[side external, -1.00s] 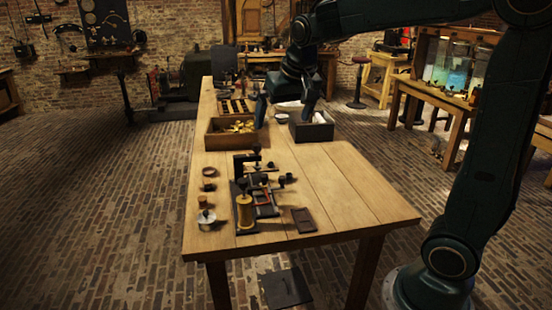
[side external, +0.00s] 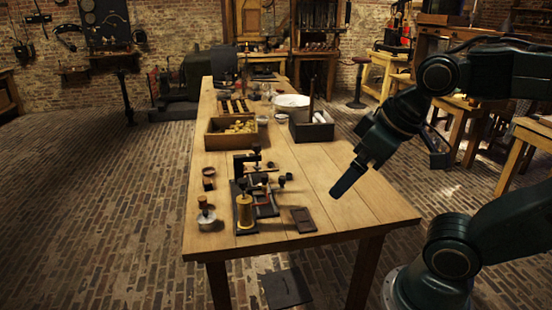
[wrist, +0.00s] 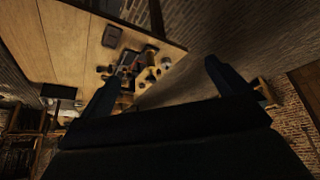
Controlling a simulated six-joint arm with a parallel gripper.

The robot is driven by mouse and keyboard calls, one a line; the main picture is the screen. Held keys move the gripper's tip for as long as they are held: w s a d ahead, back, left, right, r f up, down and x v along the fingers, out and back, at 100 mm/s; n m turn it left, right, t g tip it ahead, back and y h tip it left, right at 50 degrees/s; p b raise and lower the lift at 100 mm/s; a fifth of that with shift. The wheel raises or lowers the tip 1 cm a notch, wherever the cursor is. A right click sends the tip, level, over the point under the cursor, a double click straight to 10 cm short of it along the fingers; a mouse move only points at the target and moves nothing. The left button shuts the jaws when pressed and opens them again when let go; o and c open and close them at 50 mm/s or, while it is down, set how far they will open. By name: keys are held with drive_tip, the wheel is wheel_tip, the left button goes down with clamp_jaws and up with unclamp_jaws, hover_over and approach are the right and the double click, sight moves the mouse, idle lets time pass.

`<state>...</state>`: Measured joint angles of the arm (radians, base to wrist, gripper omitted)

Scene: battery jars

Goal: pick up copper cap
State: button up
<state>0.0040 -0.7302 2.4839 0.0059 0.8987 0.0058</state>
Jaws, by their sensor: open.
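My gripper (side external: 347,181) hangs in the air over the right side of the wooden table, apart from everything on it, in the side external view. In the wrist view its two dark fingers (wrist: 165,72) are spread, with nothing held between them. A small round brownish piece (side external: 208,172) lies near the table's left edge; it may be the copper cap, but it is too small to tell. A wooden tray (side external: 214,141) at the middle left holds several brass or copper-coloured pieces (side external: 238,127), which I cannot tell apart.
A dark apparatus with a brass cylinder (side external: 245,211) stands at the front left; it also shows in the wrist view (wrist: 130,60). A dark flat plate (side external: 303,220) lies beside it. A dark box (side external: 311,134) stands farther back. The table's right middle (side external: 335,160) is clear.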

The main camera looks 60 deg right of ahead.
drive_tip(key=shift+s+a+f, duration=0.1)
drive_tip(key=shift+s+f, duration=0.05)
drive_tip(key=shift+s, duration=0.15)
drive_tip(key=c, duration=1.1)
drive_tip(key=shift+c, duration=0.2)
